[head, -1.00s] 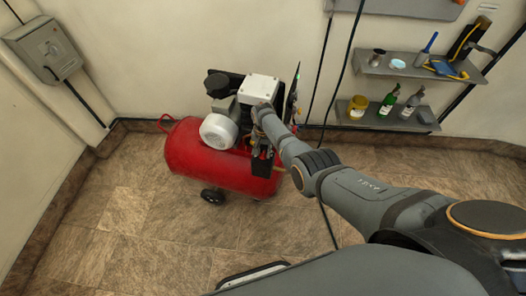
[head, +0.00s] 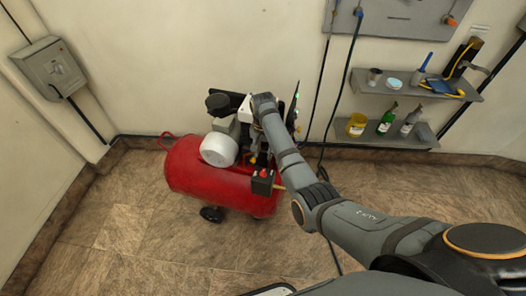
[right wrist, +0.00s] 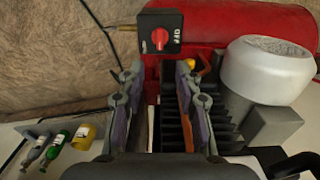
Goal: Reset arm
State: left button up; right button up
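The red air compressor (head: 205,180) stands on the tiled floor by the back wall. Its black switch box (head: 262,186) with a red knob is at the right end of the tank. In the right wrist view the box (right wrist: 149,20) and its red knob (right wrist: 160,38) lie beyond my fingertips, apart from them. My right gripper (right wrist: 158,75) is open, with nothing seen held between its fingers, over the compressor's black finned part (right wrist: 180,120). In the head view my right wrist mostly hides the gripper. My left gripper is not in view.
A white motor cover (right wrist: 268,70) is close to the right finger. Wall shelves (head: 385,135) with bottles and tools stand at the right. A grey electrical box (head: 50,68) hangs on the left wall. Dark cables hang near my right arm. The floor at left is clear.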

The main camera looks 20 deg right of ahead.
dwell(0.4)
jog(key=s+d+f+n+t, duration=0.1)
jog(key=s+d+f, duration=0.2)
jog(key=s, duration=0.3)
jog(key=s+d+f+n+t, duration=0.1)
jog(key=s+d+f+n, duration=0.15)
jog(key=s, duration=0.35)
jog(key=s+d+r+n+t+h, duration=0.15)
jog(key=s+r+n, duration=0.4)
jog(key=s, duration=1.05)
notch_tip(320, 180, down, 23)
jog(key=s+d+m+g+p, duration=0.1)
jog(key=s+d+p, duration=0.1)
jog(key=d, duration=0.1)
jog(key=s+f+g, duration=0.1)
jog(key=s+f, duration=1.4)
jog(key=s, duration=0.3)
jog(key=shift+s+d+m+y+p, duration=0.3)
jog(key=shift+s+d+y+p, duration=0.05)
jog(key=shift+s+d+p, duration=0.1)
